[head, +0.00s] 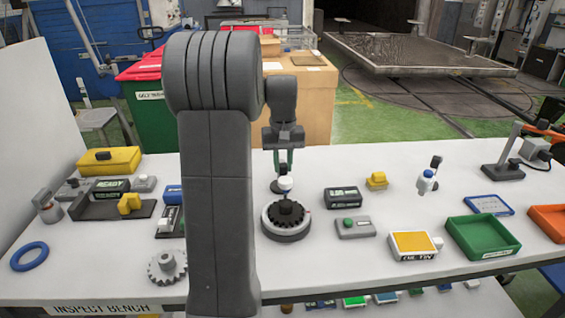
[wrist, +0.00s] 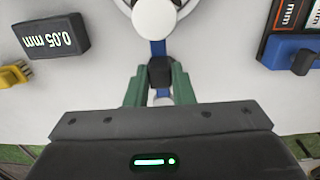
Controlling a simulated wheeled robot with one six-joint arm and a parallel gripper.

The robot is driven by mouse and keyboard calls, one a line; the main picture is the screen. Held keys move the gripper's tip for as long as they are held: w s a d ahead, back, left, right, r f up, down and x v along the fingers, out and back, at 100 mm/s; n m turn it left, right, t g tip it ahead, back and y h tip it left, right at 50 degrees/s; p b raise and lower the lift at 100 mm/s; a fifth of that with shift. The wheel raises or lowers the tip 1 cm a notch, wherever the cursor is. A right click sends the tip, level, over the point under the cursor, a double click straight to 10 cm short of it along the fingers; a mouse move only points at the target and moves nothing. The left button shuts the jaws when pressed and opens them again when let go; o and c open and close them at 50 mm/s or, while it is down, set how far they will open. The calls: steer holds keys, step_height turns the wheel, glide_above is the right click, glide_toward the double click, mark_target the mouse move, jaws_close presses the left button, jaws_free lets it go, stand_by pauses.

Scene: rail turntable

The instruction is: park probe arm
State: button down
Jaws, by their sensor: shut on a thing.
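My gripper (head: 284,160) reaches down over the middle of the bench, just behind the turntable (head: 286,236). A dark toothed gear (head: 285,213) sits on the turntable. In the wrist view, the green fingers (wrist: 160,85) are shut on the black block of the probe arm (wrist: 161,72). A blue bar (wrist: 158,48) runs from this block toward a round white cap (wrist: 154,18). In the head view the white cap (head: 285,184) shows above the gear. The fingers and my arm hide much of the probe arm. I cannot tell whether its tip touches the gear.
A dark 0.05 mm block (wrist: 50,40) lies left in the wrist view. Right of the turntable are a grey box with a green button (head: 355,227), a yellow-topped tray (head: 414,244) and a green tray (head: 483,237). A loose grey gear (head: 167,266) lies at front left.

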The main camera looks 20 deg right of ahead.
steer(key=w+d+n+p, duration=0.4)
steer(key=d+n+p, duration=0.3)
steer(key=n, duration=1)
steer(key=shift+w+d+n+p, duration=0.3)
steer(key=shift+w+n+p, duration=0.1)
steer(key=shift+p, duration=0.65)
steer(key=c, duration=1.2)
jaws_free()
steer(key=shift+c, duration=0.2)
steer(key=shift+r, duration=0.1)
step_height(320, 180, up, 14)
steer(key=b, duration=0.1)
steer(key=shift+f, duration=0.25)
